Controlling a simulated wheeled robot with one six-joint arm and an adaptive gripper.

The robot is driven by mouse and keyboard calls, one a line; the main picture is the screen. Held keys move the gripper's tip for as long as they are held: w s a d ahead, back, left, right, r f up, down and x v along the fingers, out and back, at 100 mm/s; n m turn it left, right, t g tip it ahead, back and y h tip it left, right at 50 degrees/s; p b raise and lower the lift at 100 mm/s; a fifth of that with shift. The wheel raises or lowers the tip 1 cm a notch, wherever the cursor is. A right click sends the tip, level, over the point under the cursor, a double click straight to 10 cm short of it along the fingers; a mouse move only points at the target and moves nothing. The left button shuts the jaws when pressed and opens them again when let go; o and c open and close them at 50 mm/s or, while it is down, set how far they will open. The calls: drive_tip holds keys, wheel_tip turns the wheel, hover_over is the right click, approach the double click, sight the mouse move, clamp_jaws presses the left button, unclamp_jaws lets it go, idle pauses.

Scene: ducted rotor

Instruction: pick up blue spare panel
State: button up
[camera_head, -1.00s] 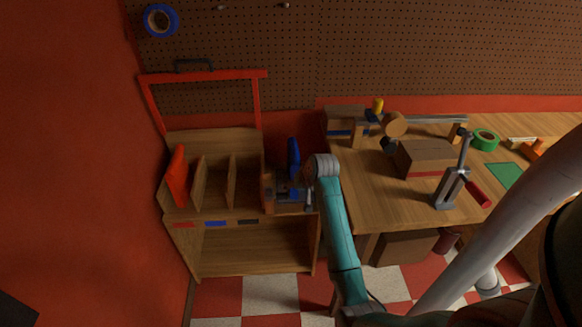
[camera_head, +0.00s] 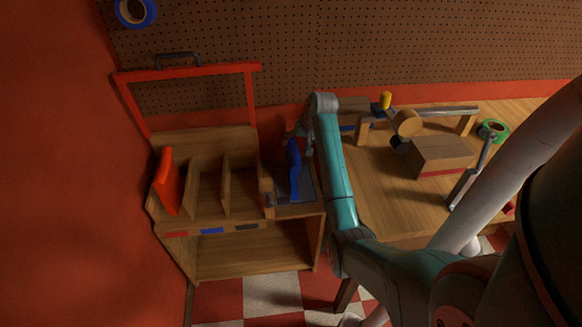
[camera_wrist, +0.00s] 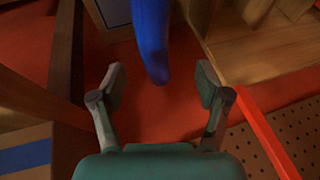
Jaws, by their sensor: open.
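The blue spare panel (camera_head: 294,168) stands upright at the right end of the wooden rack, beside a wooden divider. In the wrist view the blue panel (camera_wrist: 152,35) comes in from the top, and its rounded end hangs close to the gap between my fingertips. My gripper (camera_wrist: 160,80) is open, with one finger on each side of that gap and nothing gripped. In the head view my gripper (camera_head: 303,135) is at the panel's upper back end, partly hidden by my wrist. Whether a finger touches the panel cannot be told.
An orange-red panel (camera_head: 167,182) leans in the rack's left slot. Wooden dividers (camera_head: 226,184) stand between. A red frame (camera_head: 186,70) rises behind the rack. The workbench (camera_head: 385,210) to the right holds a cardboard box (camera_head: 441,152) and a clamp (camera_head: 468,182).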

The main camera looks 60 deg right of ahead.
sight(295, 148)
drive_tip(key=shift+s+x, duration=0.1)
drive_tip(key=shift+x, duration=1.85)
drive_tip(key=shift+s+x, duration=0.15)
drive_tip(key=shift+x, duration=1.8)
drive_tip(key=shift+d, duration=0.2)
clamp_jaws()
